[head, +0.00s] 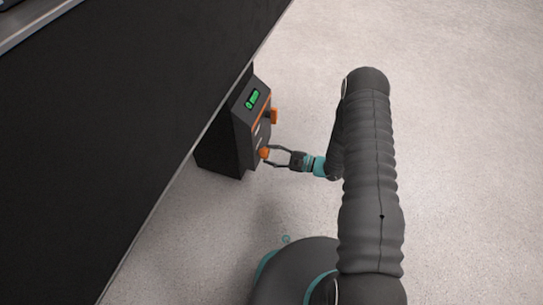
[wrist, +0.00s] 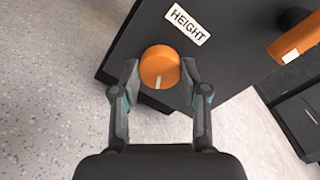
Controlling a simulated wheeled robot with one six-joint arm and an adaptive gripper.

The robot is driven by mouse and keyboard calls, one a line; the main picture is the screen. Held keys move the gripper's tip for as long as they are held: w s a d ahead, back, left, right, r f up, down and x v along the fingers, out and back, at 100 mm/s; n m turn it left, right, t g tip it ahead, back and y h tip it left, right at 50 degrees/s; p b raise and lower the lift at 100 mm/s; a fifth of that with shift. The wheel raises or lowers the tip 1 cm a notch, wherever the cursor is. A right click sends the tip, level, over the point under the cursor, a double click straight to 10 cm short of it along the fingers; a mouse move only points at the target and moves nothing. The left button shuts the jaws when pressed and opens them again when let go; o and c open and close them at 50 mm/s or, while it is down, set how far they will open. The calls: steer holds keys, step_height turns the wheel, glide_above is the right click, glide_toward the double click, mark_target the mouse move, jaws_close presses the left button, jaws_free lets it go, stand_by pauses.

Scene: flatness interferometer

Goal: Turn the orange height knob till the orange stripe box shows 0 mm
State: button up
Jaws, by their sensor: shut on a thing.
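The orange height knob (wrist: 160,66) sits on the dark box face below a white HEIGHT label (wrist: 187,25); a white mark shows on its lower front. It also shows in the head view (head: 264,153). My gripper (wrist: 160,72) has one finger on each side of the knob and is shut on it; it also shows in the head view (head: 270,155). The dark control box (head: 222,145) has an orange stripe and a green lit display (head: 252,98). The display's digits are too small for me to read.
Another orange part (head: 273,116) sticks out from the box above the knob, and it shows at the upper right of the wrist view (wrist: 295,38). A large black table or panel (head: 120,110) fills the left. Pale floor (head: 450,100) lies open to the right.

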stand_by(0.5)
steer(key=o, duration=1.1)
steer(key=shift+o, duration=0.2)
steer(key=v, duration=1.2)
stand_by(0.5)
